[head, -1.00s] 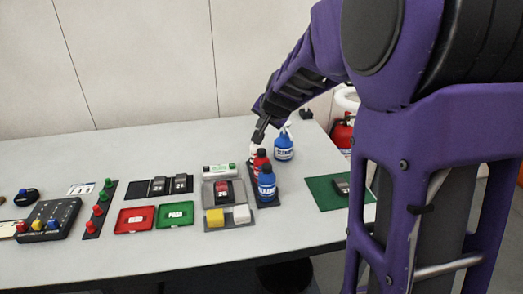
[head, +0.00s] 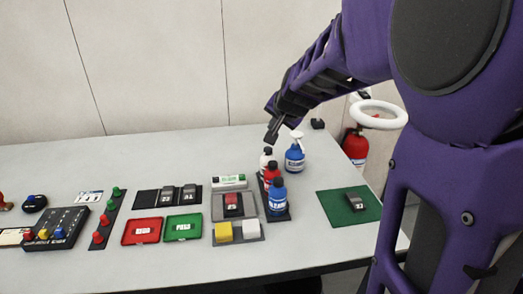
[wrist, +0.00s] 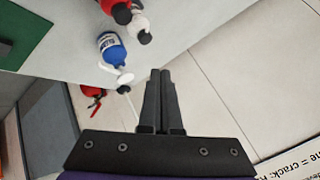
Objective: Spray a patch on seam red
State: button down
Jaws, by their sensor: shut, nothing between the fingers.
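My gripper (head: 271,137) is shut and empty, just above and behind the row of small capped bottles in the head view; it also shows in the wrist view (wrist: 161,75). The row holds a white bottle (head: 266,160), a red bottle (head: 271,176) and a blue bottle (head: 278,199), upright on a dark strip. A blue cleaner bottle (head: 295,160) with a white trigger head stands behind them, and shows in the wrist view (wrist: 112,48). A dark block with red on it (head: 233,204) sits on a grey plate left of the bottles. I cannot make out a seam.
Red (head: 142,231) and green (head: 183,227) trays lie left of the plate. A green mat (head: 340,216) with a dark block lies at the right. A button box (head: 57,228) stands at the left. A fire extinguisher (head: 355,147) stands beyond the table. The back middle of the table is clear.

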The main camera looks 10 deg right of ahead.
jog(key=b, duration=0.6)
send_over(273, 166)
notch_tip(273, 166, down, 7)
jog(key=shift+w+r, duration=0.1)
jog(key=shift+f, duration=0.9)
jog(key=shift+f, duration=0.1)
dwell(0.7)
jog(key=shift+f, duration=0.3)
jog(key=shift+f, duration=0.5)
dwell(0.8)
jog(key=shift+r, duration=0.1)
jog(key=shift+r+p, duration=0.55)
jog(key=shift+r, duration=0.25)
